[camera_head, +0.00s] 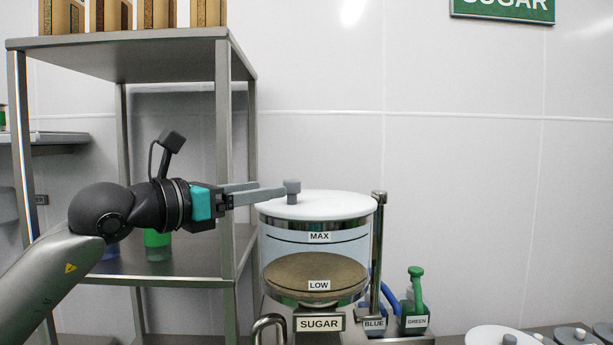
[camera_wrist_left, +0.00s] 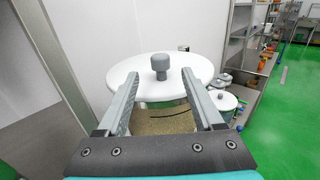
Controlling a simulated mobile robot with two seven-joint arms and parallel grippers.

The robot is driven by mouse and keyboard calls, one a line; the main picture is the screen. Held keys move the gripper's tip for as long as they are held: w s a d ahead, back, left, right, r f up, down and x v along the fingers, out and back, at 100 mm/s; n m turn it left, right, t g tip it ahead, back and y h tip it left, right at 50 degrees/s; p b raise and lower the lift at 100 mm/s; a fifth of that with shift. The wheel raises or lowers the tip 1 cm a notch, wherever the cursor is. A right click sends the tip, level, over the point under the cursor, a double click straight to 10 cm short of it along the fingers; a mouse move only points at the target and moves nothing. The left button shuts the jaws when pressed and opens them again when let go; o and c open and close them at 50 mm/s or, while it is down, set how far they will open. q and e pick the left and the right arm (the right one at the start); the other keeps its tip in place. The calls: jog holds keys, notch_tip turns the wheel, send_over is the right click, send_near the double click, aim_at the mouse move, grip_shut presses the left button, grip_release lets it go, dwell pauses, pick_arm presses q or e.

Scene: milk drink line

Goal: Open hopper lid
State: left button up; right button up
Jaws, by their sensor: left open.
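The sugar hopper (camera_head: 318,243) is a clear cylinder with MAX and LOW labels and brown sugar (camera_head: 316,272) near the LOW mark. Its round white lid (camera_head: 335,207) lies flat on top, with a grey knob (camera_head: 292,190) standing up from it. My left gripper (camera_head: 281,191) reaches in from the left at knob height. In the left wrist view, its two fingers (camera_wrist_left: 163,98) are spread apart over the near part of the lid (camera_wrist_left: 150,90). The knob (camera_wrist_left: 159,68) stands just beyond the fingertips, roughly between their lines, apparently untouched. My right gripper is not in view.
A metal shelf rack (camera_head: 228,150) stands left, behind my arm. A metal post (camera_head: 377,240) rises right of the hopper. More white lids (camera_head: 500,335) are lower right.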

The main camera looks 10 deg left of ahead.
aim_at(304, 201)
pick_arm(q)
jog(key=p+x, duration=0.3)
jog(key=x, duration=0.6)
jog(key=shift+w+d, duration=0.1)
jog(key=shift+w, duration=0.05)
jog(key=shift+w+d+p, duration=0.35)
jog(key=shift+w, duration=0.25)
jog(key=shift+f, duration=0.1)
grip_shut()
dwell(0.5)
